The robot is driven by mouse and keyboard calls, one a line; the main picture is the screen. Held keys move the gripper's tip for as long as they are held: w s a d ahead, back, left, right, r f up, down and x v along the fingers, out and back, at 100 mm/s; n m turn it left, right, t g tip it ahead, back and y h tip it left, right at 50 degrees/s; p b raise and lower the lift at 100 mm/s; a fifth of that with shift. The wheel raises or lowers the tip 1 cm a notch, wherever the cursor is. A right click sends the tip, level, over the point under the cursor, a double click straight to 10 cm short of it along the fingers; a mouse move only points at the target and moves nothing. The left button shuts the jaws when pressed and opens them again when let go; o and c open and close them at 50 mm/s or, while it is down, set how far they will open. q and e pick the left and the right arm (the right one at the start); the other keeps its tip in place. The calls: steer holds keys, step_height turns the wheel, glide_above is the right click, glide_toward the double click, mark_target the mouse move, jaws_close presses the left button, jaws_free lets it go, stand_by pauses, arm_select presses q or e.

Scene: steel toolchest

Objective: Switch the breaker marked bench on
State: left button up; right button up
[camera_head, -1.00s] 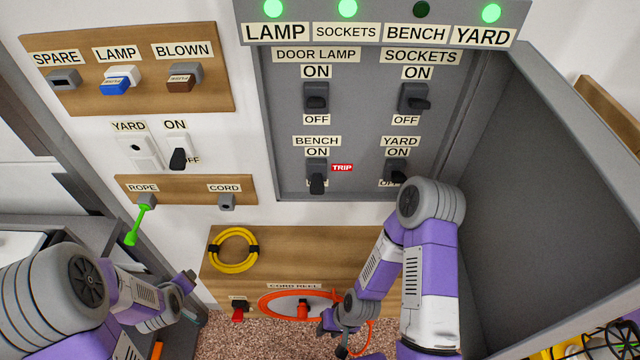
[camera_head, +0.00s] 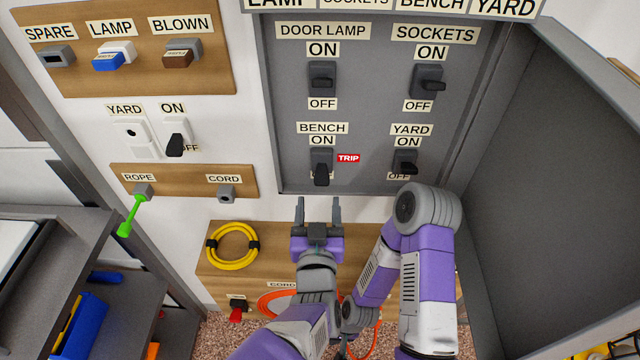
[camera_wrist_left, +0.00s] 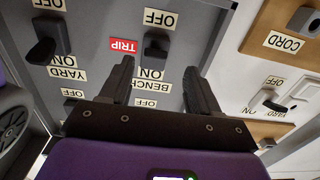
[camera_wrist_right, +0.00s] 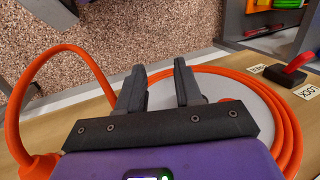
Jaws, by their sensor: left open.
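The bench breaker (camera_head: 321,165) is in the lower left of the grey panel. Its black lever points down, and a red TRIP tag (camera_head: 348,158) is beside it. My left gripper (camera_head: 318,203) is open and empty just below the panel's lower edge, fingers pointing up toward the bench breaker. In the left wrist view the breaker (camera_wrist_left: 157,45) appears upside down between and beyond the open fingers (camera_wrist_left: 160,75), apart from them. My right gripper (camera_wrist_right: 160,80) is open and empty before the orange cord reel; in the head view my left arm largely hides it.
The yard breaker (camera_head: 406,162), door lamp breaker (camera_head: 322,80) and sockets breaker (camera_head: 427,80) share the panel. My right forearm stands close below the yard breaker. The open cabinet door (camera_head: 560,190) bounds the right side.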

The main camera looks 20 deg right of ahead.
mark_target(322, 180)
arm_select(q)
steer(key=x, duration=0.3)
steer(key=b+x, duration=0.1)
steer(key=x, duration=0.3)
steer(key=shift+d+r+b, duration=0.2)
steer(key=shift+d+b, duration=0.05)
steer(key=shift+b, duration=0.05)
steer(key=c, duration=1)
steer(key=shift+r+p, duration=0.3)
steer(key=shift+p, duration=0.6)
steer(key=shift+c, duration=0.2)
step_height(322, 180, up, 3)
steer(key=g+y+p, duration=0.1)
steer(key=g+p, duration=0.3)
steer(key=p, duration=1)
steer(key=g+y+p, duration=0.1)
steer(key=g+p, duration=0.3)
steer(key=p, duration=0.9)
steer(key=shift+r+g+y+p, duration=0.25)
steer(key=shift+g+y+p, duration=0.05)
steer(key=shift+g+p, duration=0.1)
steer(key=shift+w+f+g+p, duration=0.1)
steer(key=shift+g+p, duration=0.2)
steer(key=shift+p, duration=0.35)
